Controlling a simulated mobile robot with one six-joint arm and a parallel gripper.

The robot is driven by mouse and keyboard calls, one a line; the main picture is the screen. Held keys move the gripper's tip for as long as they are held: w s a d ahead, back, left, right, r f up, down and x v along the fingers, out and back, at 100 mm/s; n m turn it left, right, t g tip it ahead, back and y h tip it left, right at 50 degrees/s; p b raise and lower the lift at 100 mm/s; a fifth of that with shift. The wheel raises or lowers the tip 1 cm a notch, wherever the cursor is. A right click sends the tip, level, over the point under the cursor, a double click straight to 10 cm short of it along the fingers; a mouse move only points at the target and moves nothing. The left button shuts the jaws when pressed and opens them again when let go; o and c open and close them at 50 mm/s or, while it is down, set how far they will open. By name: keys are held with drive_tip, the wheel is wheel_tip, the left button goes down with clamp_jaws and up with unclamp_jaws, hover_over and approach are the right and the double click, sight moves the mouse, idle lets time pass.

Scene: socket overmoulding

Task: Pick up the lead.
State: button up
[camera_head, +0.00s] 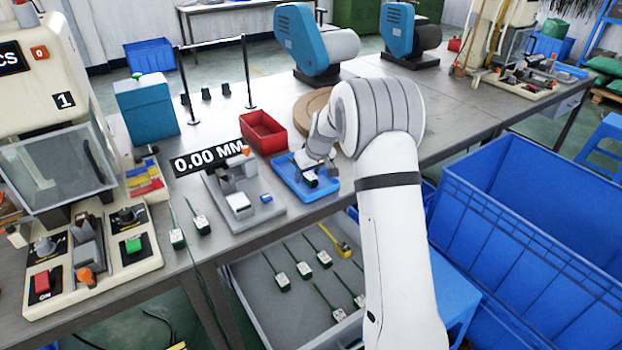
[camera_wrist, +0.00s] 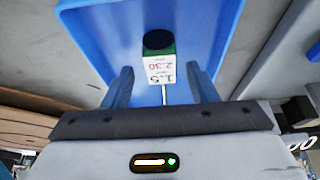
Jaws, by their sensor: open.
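The lead (camera_wrist: 160,66) lies in the blue tray (camera_wrist: 95,28), with a dark round end, a green body and a white printed label. Its thin cable runs back toward my gripper (camera_wrist: 160,74). My gripper is open, with one finger on each side of the label end and a visible gap on both sides. In the head view my gripper (camera_head: 312,170) is over the blue tray (camera_head: 328,188), and the lead (camera_head: 310,181) shows only in part beneath it. Whether the fingers reach down to the tray floor I cannot tell.
Two more leads (camera_head: 177,238) lie on the bench at left. A grey gauge fixture (camera_head: 262,212) stands left of the tray, a red bin (camera_head: 263,133) behind it. Several leads lie in a grey container (camera_head: 255,285) below. Large blue crates (camera_head: 520,235) stand at right.

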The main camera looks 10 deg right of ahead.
drive_tip(key=shift+c, duration=0.4)
drive_tip(key=c, duration=1)
